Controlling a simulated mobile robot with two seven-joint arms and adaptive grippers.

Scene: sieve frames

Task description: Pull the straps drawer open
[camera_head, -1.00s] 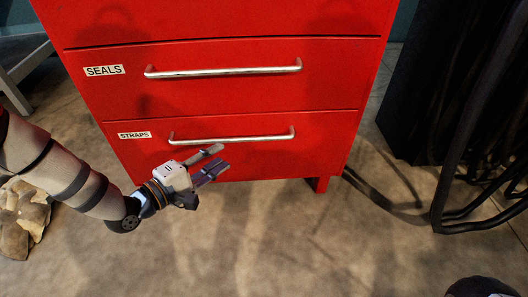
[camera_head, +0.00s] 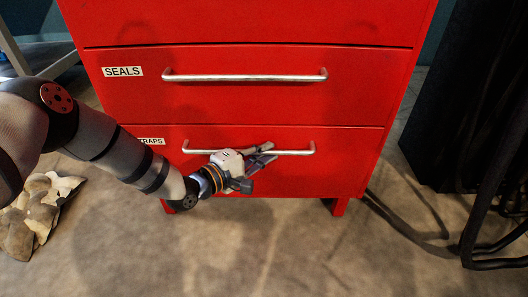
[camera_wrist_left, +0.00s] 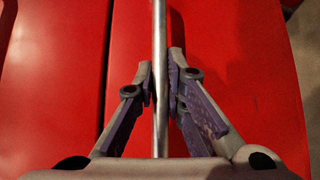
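The straps drawer (camera_head: 345,170) is the lower red drawer front in the head view, and it looks flush with the cabinet. Its label (camera_head: 152,141) is partly covered by my left arm. Its silver bar handle (camera_head: 300,152) runs across the front. My left gripper (camera_head: 264,154) is at the middle of this handle. In the left wrist view the handle bar (camera_wrist_left: 160,40) passes between the two fingers of my left gripper (camera_wrist_left: 160,85), which are closed in close against it on both sides. My right gripper is not in view.
The seals drawer (camera_head: 230,105), with its own bar handle (camera_head: 245,78), is directly above. Dark hanging cables or hoses (camera_head: 500,150) stand at the right. A crumpled tan object (camera_head: 35,215) lies on the floor at the left. The floor before the cabinet is clear.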

